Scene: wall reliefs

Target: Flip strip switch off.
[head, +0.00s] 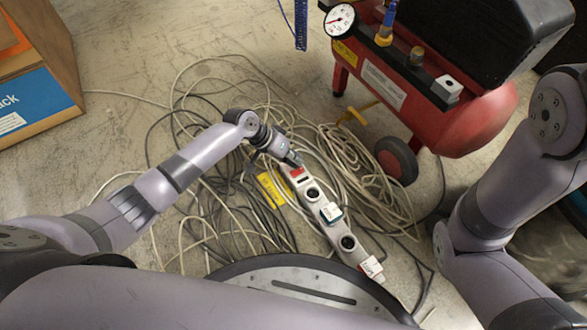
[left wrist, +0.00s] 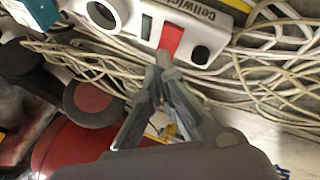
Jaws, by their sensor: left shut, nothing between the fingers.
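A white power strip (head: 326,216) lies slantwise on the floor among cables in the head view, with a red switch (head: 297,172) at its far end. In the left wrist view the strip (left wrist: 205,22) crosses the top, and the red switch (left wrist: 171,38) sits in its end. My left gripper (head: 295,160) is shut and empty, with its tips at the switch end of the strip. In the left wrist view the tips of the left gripper (left wrist: 162,62) are just below the switch; I cannot tell whether they touch it. My right gripper is not in view.
Tangled grey and white cables (head: 235,190) surround the strip. A red compressor (head: 425,95) with a wheel stands at the upper right. A wooden box (head: 40,65) is at the upper left. A yellow label (head: 272,188) lies left of the strip.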

